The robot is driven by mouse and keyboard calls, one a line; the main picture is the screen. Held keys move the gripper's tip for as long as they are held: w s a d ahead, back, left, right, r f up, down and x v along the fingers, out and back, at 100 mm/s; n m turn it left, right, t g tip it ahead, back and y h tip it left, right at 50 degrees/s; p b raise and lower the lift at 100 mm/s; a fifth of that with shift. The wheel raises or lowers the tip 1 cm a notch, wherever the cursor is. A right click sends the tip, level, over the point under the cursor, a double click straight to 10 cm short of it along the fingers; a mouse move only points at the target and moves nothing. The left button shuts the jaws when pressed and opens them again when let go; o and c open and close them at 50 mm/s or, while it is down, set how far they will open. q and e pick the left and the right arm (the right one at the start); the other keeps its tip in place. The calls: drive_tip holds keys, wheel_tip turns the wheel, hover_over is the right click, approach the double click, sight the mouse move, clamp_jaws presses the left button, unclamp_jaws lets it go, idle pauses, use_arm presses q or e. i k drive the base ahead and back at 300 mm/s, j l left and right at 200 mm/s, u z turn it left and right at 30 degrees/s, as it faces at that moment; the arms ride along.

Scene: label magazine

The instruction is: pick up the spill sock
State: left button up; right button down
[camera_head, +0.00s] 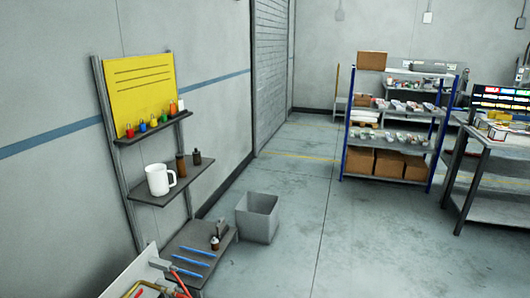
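I cannot make out a spill sock for certain in the head view. Three thin blue rods (189,261) lie on the lowest grey shelf (222,240) of the wall rack at the left. A small dark-topped bottle (215,243) stands beside them. Neither of my grippers shows in this view.
The rack also holds a white mug (160,180) and a yellow board (139,90). A grey open bin (257,217) stands on the floor beside it. A blue-framed shelf (400,130) and a workbench (492,140) stand at the right. The middle floor is clear.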

sight(190, 273)
drive_tip(key=i+l, duration=0.25)
drive_tip(key=i, duration=0.2)
drive_tip(key=i+l+z, duration=0.1)
drive_tip(key=i+l, duration=0.15)
drive_tip(key=i, duration=0.2)
drive_tip(key=i+l, duration=0.2)
drive_tip(key=i, duration=0.25)
drive_tip(key=i+l, duration=0.25)
drive_tip(key=i, duration=0.15)
drive_tip(key=z, duration=0.05)
